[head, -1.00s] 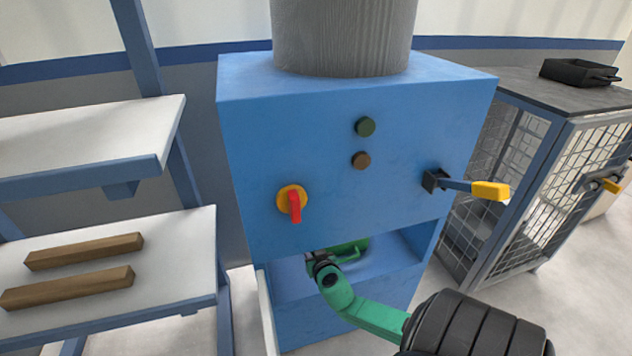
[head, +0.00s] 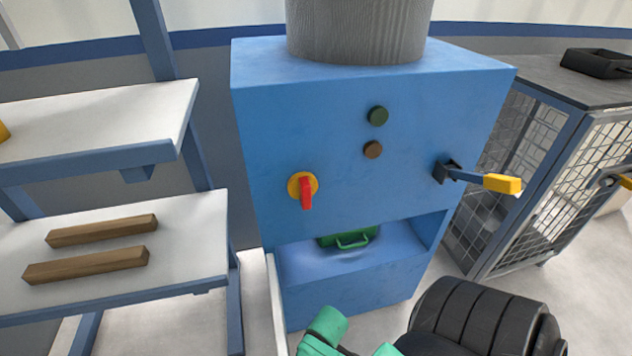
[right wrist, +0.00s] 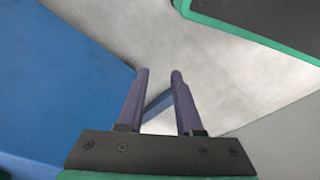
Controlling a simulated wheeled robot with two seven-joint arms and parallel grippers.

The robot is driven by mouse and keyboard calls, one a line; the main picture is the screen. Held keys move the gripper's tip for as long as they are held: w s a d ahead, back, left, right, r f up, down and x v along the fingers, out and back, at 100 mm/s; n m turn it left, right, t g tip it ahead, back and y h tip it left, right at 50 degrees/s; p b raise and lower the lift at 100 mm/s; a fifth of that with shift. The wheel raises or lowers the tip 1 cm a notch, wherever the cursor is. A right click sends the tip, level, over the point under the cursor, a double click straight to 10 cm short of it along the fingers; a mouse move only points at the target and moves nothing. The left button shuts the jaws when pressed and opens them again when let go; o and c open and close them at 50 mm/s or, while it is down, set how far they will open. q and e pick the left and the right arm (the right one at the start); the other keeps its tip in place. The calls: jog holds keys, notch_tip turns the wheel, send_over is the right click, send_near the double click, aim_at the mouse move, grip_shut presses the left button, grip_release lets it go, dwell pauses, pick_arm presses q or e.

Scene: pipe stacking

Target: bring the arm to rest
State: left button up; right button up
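My right gripper (right wrist: 158,88) shows in the right wrist view with its two purple fingers apart and nothing between them. Pale floor and a blue strut show beyond the fingers. In the head view, only green and black parts of my own arm show at the bottom edge, and the gripper itself is out of frame. My left gripper is in neither view. The blue machine (head: 350,273) stands in front, with a green handled object (head: 352,240) inside its open recess.
The machine carries a red and yellow rotary switch (head: 304,189), a yellow-handled lever (head: 500,183) and a grey cylinder (head: 358,30) on top. A shelf unit (head: 190,255) at left holds two wooden bars (head: 100,231). A mesh cage (head: 590,150) stands at right.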

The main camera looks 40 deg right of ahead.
dwell(0.4)
